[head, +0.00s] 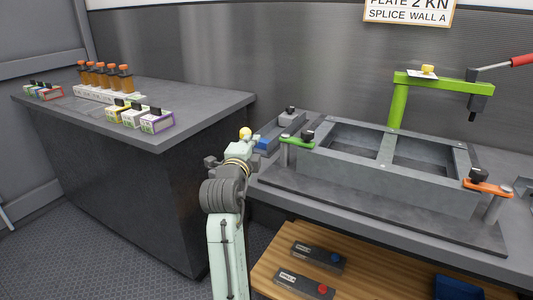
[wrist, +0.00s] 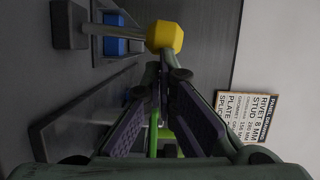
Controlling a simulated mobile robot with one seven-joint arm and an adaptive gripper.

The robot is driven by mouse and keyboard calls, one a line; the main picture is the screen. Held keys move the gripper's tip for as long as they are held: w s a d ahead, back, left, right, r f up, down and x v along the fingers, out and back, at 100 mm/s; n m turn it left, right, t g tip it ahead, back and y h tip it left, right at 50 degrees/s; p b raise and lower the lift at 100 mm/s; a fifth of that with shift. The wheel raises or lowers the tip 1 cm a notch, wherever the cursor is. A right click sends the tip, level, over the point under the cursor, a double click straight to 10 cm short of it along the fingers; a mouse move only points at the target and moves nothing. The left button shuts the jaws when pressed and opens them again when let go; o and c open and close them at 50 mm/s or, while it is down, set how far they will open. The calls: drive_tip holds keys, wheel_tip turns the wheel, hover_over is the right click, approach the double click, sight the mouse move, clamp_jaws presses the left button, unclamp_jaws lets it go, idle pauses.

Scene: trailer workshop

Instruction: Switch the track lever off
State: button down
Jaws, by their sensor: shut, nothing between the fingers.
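A lever with a yellow knob (wrist: 165,37) on a grey shaft (wrist: 104,31) shows at the top of the wrist view; it appears to be the track lever. Its shaft comes from beside a dark block and a blue part (wrist: 115,46). In the head view the yellow knob (head: 245,133) shows just above my gripper (head: 243,146), at the bench's left end. My gripper (wrist: 156,72) is shut and empty, its fingertips right beside the knob. I cannot tell whether they touch it. The lever's base is mostly hidden in the head view.
A grey frame (head: 345,173) with green and orange clamps stands on the bench to the right. A green post (head: 398,100) rises behind it. A dark counter (head: 190,110) with bottles and small boxes is at left. A wooden shelf (head: 270,268) lies below the bench.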

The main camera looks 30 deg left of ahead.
sight(241, 133)
drive_tip(key=a+n, duration=0.1)
drive_tip(key=a+r+n+g+p, duration=0.1)
drive_tip(key=n, duration=0.1)
drive_tip(key=shift+w+a+r+h, duration=0.1)
drive_tip(key=shift+a+h, duration=0.2)
drive_tip(key=shift+a, duration=0.6)
drive_tip(key=shift+a+n, duration=0.5)
drive_tip(key=shift+n, duration=0.1)
drive_tip(key=shift+p, duration=0.3)
